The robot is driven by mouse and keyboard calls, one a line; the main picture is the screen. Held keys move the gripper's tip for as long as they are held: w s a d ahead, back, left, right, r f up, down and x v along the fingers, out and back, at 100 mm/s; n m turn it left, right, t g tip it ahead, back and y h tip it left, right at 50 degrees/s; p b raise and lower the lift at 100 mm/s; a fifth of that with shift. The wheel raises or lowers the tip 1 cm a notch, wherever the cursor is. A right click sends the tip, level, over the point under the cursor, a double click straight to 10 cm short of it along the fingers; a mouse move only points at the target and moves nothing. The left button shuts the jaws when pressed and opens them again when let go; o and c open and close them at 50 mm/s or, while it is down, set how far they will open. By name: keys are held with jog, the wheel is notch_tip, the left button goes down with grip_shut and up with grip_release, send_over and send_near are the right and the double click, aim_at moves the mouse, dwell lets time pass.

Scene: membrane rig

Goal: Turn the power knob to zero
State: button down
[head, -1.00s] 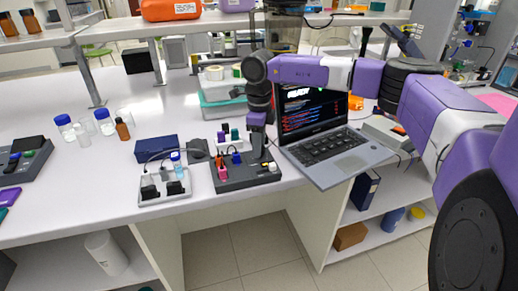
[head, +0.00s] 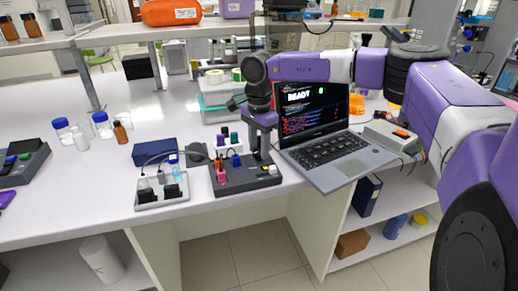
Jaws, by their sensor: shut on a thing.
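My gripper (head: 261,156) points straight down over the right end of the dark control base (head: 235,187) near the bench's front edge. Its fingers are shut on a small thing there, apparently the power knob. The fingers hide the knob, so its pointer and setting cannot be read. A small pale part (head: 272,169) shows on the base just right of the fingers. A red-pink piece (head: 221,173) and a blue piece (head: 236,160) stand on the base to the left.
An open laptop (head: 330,150) showing "READY" stands close on the right. A light tray (head: 162,203) with black blocks and a vial (head: 173,170) sits left of the base. A blue box (head: 154,151) is behind the tray. Bottles (head: 121,132) stand farther left, with clear bench before them.

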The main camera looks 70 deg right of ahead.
aim_at(259, 151)
jog(key=shift+r+n, duration=0.1)
jog(key=shift+n, duration=2)
jog(key=c, duration=0.9)
grip_release()
jog(key=shift+r+b, duration=0.3)
jog(key=shift+r, duration=3.6)
